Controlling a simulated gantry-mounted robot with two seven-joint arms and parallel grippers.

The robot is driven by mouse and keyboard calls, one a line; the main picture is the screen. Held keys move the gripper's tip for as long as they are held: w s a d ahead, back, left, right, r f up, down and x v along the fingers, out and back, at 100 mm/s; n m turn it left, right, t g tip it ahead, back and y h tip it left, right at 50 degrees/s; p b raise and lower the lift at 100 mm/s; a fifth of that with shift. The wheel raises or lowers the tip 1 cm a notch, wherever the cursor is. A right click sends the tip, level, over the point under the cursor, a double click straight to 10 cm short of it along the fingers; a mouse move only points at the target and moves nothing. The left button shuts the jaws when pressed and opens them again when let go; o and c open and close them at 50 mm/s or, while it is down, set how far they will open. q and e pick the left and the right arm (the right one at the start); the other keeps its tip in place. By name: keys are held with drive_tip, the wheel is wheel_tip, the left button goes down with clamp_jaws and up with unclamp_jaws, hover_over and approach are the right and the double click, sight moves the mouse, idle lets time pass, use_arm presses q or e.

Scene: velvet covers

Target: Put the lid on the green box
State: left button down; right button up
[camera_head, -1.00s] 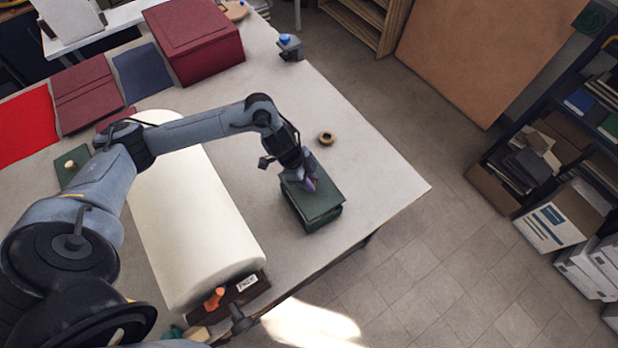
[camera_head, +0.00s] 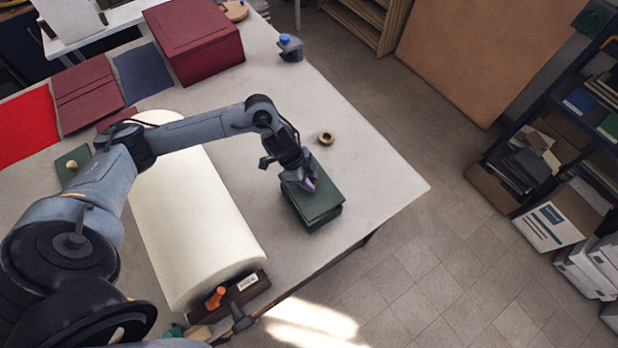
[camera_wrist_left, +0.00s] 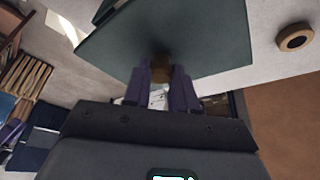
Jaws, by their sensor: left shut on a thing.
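The green box (camera_head: 318,224) stands near the table's right edge, with a dark green lid (camera_head: 326,192) over its top. My left gripper (camera_head: 310,186) comes down from above and is shut on the lid's small knob. In the left wrist view the purple fingers (camera_wrist_left: 162,88) close around the brownish knob, and the green lid (camera_wrist_left: 205,35) spreads out beyond them. A dark line shows between lid and box in the head view; I cannot tell whether the lid is fully seated. My right gripper is not in view.
A tape ring (camera_head: 326,138) lies behind the box. A large cream roll (camera_head: 195,220) lies to its left. Another green panel with a pale knob (camera_head: 72,163) lies at the far left. A red box (camera_head: 205,45) stands at the back. The table is bare right of the box.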

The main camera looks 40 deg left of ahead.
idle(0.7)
use_arm(q)
drive_tip(key=shift+f+b, duration=1.4)
drive_tip(key=shift+f, duration=1.1)
drive_tip(key=c, duration=0.8)
unclamp_jaws()
